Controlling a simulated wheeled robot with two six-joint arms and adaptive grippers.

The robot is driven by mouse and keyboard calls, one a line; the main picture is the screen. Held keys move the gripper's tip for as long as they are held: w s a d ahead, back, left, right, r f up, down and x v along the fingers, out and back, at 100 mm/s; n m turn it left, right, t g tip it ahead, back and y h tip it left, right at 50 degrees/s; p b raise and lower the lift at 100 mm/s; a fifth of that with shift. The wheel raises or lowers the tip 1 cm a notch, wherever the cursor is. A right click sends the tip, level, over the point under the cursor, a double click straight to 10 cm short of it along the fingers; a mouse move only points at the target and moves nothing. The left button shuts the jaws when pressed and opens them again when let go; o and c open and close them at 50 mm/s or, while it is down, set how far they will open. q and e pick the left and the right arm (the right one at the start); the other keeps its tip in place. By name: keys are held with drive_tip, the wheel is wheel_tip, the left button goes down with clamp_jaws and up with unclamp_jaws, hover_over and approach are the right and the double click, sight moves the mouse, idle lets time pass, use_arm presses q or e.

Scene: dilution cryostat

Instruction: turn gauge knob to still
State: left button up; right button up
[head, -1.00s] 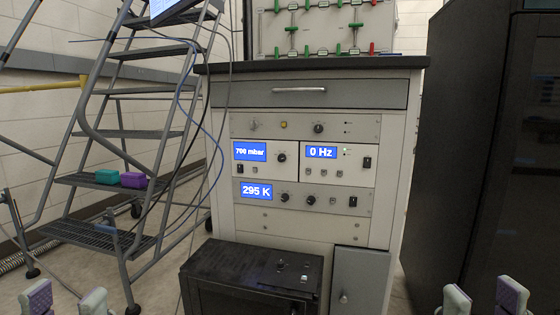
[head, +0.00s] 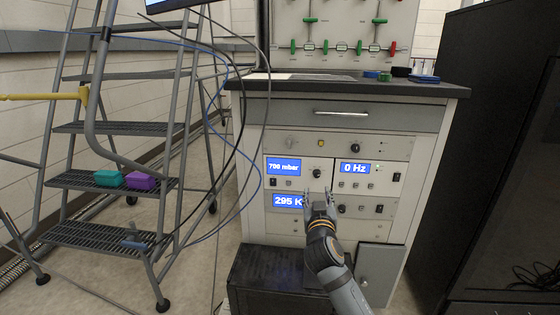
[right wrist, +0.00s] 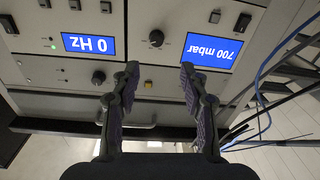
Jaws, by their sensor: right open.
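The gauge panel (head: 299,183) with the blue "700 mbar" display (head: 284,167) has a round black knob (head: 317,173) to the right of its display. My right gripper (head: 320,191) is open in front of the rack, just below this knob in the head view. In the right wrist view, which is upside down, the knob (right wrist: 157,38) lies beyond the gap between the open fingers (right wrist: 158,72), and nothing is between them. The knob's pointer and labels are too small to read. My left gripper is out of view.
The "0 Hz" panel (head: 371,177) is to the right; the "295 K" display (head: 288,201) below is partly covered by my right gripper. A black box (head: 262,278) stands low in front. Cables hang at the left beside a stepladder (head: 110,183).

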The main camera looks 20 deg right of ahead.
sight(317, 176)
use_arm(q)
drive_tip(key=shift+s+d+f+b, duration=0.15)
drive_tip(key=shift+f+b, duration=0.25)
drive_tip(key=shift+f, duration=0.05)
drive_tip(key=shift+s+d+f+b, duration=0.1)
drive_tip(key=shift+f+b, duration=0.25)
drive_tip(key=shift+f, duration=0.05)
use_arm(e)
drive_tip(key=x, duration=1)
drive_tip(key=shift+w+d+f, duration=0.15)
drive_tip(key=shift+d+f, duration=0.05)
drive_tip(key=shift+d, duration=0.3)
clamp_jaws()
